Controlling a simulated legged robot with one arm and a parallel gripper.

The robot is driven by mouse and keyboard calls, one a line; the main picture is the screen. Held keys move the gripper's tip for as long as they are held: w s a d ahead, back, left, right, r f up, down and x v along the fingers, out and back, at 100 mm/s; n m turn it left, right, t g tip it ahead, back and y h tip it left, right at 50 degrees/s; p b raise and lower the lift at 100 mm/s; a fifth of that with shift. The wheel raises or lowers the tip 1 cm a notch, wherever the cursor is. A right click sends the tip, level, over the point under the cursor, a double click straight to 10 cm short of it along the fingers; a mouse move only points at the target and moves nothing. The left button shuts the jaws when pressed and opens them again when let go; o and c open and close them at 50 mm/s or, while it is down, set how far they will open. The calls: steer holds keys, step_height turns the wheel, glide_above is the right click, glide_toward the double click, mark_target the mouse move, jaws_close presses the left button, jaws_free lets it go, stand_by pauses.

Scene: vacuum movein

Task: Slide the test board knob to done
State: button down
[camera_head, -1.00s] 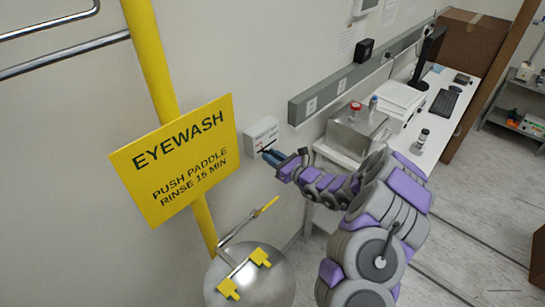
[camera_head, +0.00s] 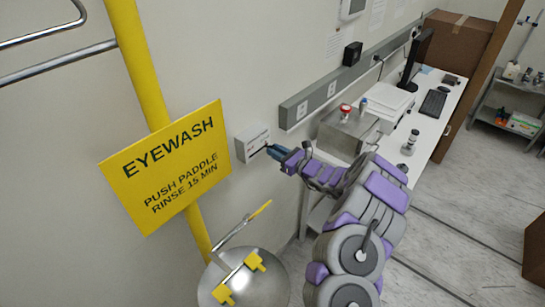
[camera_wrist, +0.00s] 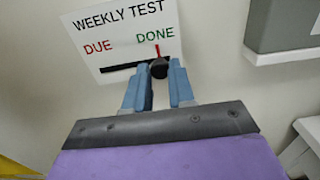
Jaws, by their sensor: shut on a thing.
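The test board (camera_head: 252,143) is a white plate on the wall, right of the eyewash sign. In the wrist view the board (camera_wrist: 120,35) reads WEEKLY TEST, with DUE in red at left and DONE in green at right. A black slot (camera_wrist: 120,67) runs below the words. The dark knob (camera_wrist: 159,69) sits in the right part of the slot, under DONE and just below a short red line (camera_wrist: 158,50). My gripper (camera_wrist: 159,82) has its blue fingers on both sides of the knob, shut on it. My gripper (camera_head: 270,151) covers the knob in the head view.
A yellow eyewash sign (camera_head: 165,166) on a pole stands left of the board, above a metal basin (camera_head: 245,290). A grey wall rail (camera_head: 335,90) and a white desk (camera_head: 428,130) lie to the right. Open floor (camera_head: 450,215) shows at right.

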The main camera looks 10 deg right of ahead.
steer(key=shift+w+r, duration=0.15)
steer(key=shift+r, duration=0.2)
steer(key=c, duration=1.3)
jaws_free()
steer(key=shift+w, duration=0.15)
steer(key=shift+o, duration=0.8)
steer(key=shift+w+a+f, duration=0.1)
steer(key=shift+w+f, duration=0.1)
steer(key=shift+f, duration=0.05)
steer(key=shift+o, duration=0.7)
steer(key=shift+w+f, duration=0.1)
steer(key=shift+o, duration=0.2)
steer(key=v, duration=1.8)
steer(key=shift+b, duration=0.35)
